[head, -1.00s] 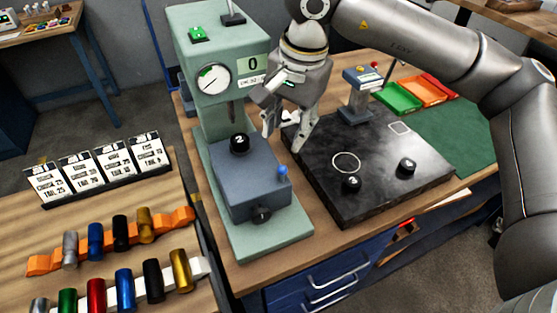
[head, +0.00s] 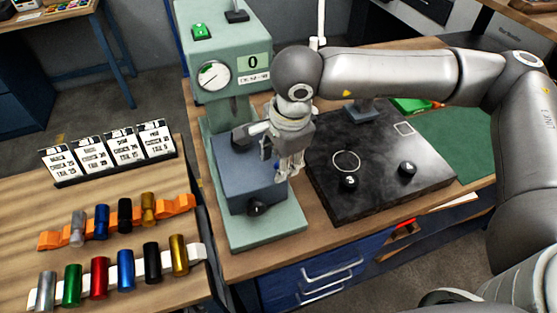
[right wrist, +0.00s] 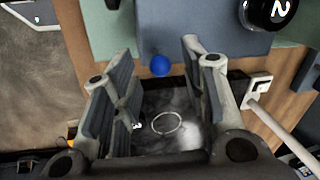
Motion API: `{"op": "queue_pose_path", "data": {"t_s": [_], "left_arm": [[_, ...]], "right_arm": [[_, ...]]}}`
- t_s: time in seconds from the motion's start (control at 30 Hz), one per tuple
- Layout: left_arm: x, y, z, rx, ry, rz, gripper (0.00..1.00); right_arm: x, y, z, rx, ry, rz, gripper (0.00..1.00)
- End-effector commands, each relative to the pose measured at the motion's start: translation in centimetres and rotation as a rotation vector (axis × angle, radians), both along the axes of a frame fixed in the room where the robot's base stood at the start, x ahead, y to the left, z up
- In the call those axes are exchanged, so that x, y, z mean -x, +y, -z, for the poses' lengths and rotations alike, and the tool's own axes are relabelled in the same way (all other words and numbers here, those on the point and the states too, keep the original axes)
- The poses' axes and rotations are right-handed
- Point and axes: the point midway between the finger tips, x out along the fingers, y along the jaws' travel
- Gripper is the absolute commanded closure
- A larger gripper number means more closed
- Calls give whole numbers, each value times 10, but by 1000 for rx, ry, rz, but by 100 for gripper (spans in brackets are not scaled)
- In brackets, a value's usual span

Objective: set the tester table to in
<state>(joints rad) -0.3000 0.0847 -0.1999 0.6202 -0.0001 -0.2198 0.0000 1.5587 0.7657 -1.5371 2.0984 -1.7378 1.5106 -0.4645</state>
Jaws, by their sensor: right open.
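The green tester (head: 222,50) stands on the workbench, with a round dial and a display reading 0. Its blue-grey table (head: 236,180) sits on the green base, with a black knob (head: 255,208) on the front. In the right wrist view, a blue ball knob (right wrist: 160,66) stands at the edge of the tester table (right wrist: 215,38), near and between my open finger pads. My right gripper (head: 289,172) is open at the right side of the tester table; it also shows in the right wrist view (right wrist: 158,95). My left gripper is not in view.
A black plate (head: 380,180) with knobs marked 3 and 4 lies right of the tester. A green mat (head: 460,140) lies beyond it. On the left bench are orange and white racks of coloured cylinders and several cards (head: 110,150).

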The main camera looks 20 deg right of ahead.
Motion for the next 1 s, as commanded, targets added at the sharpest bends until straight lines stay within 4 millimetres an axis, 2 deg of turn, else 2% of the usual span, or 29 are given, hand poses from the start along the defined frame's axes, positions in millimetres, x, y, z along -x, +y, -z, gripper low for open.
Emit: {"op": "queue_pose_path", "data": {"t_s": [0.2, 0.57, 0.87, 1.0], "left_arm": [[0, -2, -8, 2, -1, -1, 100], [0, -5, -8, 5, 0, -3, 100], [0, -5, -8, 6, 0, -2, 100], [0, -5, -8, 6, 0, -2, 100]], "right_arm": [[-5, 1, 24, 0, 2, 0, 60], [-6, 1, 30, -1, -1, -1, 60], [-6, 2, 29, -1, -1, -1, 98], [-6, 2, 29, -1, -1, -1, 100]]}}
